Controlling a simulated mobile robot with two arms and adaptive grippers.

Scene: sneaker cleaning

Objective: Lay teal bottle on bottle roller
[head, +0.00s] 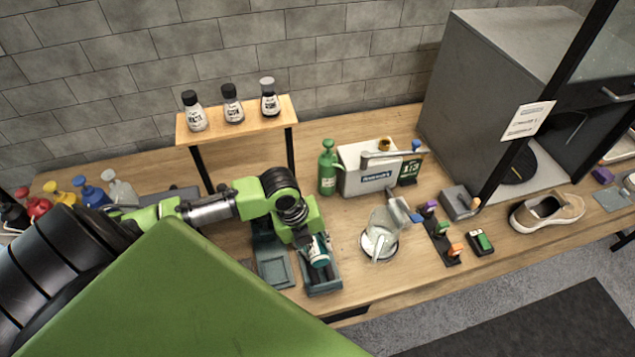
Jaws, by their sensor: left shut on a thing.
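My left gripper (314,238) is shut on the teal bottle (319,256), a small bottle with a white label band and teal ends. The fingers cover its upper part. The bottle is tilted and sits over a dark teal open frame, which looks like the bottle roller (325,288), near the table's front edge. I cannot tell whether the bottle touches the roller. My right gripper does not show.
A flat dark teal tray (275,272) lies left of the roller. A clear jug (380,237) stands to the right. A green bottle (328,170) and a white box (368,178) stand behind. A wooden shelf (247,125) holds three small bottles. A sneaker (546,212) lies far right.

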